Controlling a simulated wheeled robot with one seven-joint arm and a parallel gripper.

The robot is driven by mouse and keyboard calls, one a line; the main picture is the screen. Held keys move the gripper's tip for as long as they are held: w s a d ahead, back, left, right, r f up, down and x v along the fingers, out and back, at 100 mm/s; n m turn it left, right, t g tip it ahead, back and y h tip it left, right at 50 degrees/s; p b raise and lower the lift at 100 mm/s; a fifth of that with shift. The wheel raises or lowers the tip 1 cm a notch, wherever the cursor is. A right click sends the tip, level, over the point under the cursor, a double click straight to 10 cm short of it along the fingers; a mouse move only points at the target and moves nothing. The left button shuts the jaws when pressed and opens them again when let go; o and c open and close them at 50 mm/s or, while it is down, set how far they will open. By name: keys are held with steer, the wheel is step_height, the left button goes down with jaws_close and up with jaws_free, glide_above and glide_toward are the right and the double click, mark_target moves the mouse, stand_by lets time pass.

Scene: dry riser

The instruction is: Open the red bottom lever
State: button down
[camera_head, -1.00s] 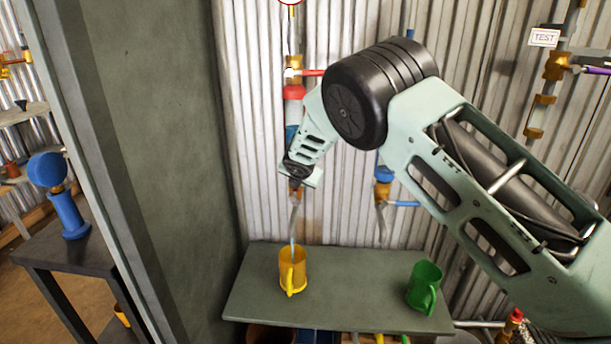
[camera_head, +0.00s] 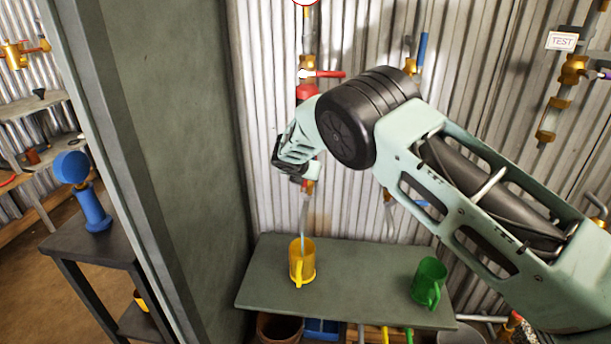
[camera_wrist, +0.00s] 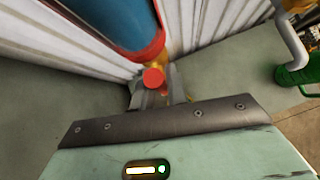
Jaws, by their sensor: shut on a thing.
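The red bottom lever (camera_wrist: 152,78) shows its round red end in the wrist view, between my gripper's fingers (camera_wrist: 157,92), which are shut on it. In the head view my gripper (camera_head: 291,172) is at the left pipe, just above its grey spout, and hides the lever. A thin pale-blue stream (camera_head: 303,240) runs from the spout into the yellow mug (camera_head: 302,264) below. A wide blue pipe section (camera_wrist: 115,22) with a red rim stands just beyond the fingers in the wrist view.
A green mug (camera_head: 428,284) stands on the right of the grey-green shelf (camera_head: 350,275). An upper red lever (camera_head: 328,74) sticks out above my gripper. A dark green wall panel (camera_head: 190,150) stands close on the left. The right pipe's spout (camera_head: 389,210) is partly behind my arm.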

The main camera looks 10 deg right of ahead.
steer(key=c, duration=1.4)
jaws_free()
steer(key=b+v, duration=0.2)
steer(key=v, duration=1.5)
steer(key=shift+s+a+r, duration=0.1)
steer(key=shift+s, duration=0.05)
steer(key=shift+s, duration=0.1)
steer(key=s+d+m+g+y, duration=0.1)
steer(key=s+m, duration=0.6)
steer(key=s, duration=0.7)
steer(key=s+d+m+g+y, duration=0.2)
steer(key=s+m+g, duration=0.2)
steer(key=s, duration=1.1)
steer(key=s+d+m+g+y, duration=0.1)
steer(key=s+d+m+g, duration=0.1)
steer(key=s+m, duration=0.9)
steer(key=shift+s+d+g, duration=0.15)
steer(key=shift+s+g, duration=0.35)
steer(key=shift+s, duration=1.65)
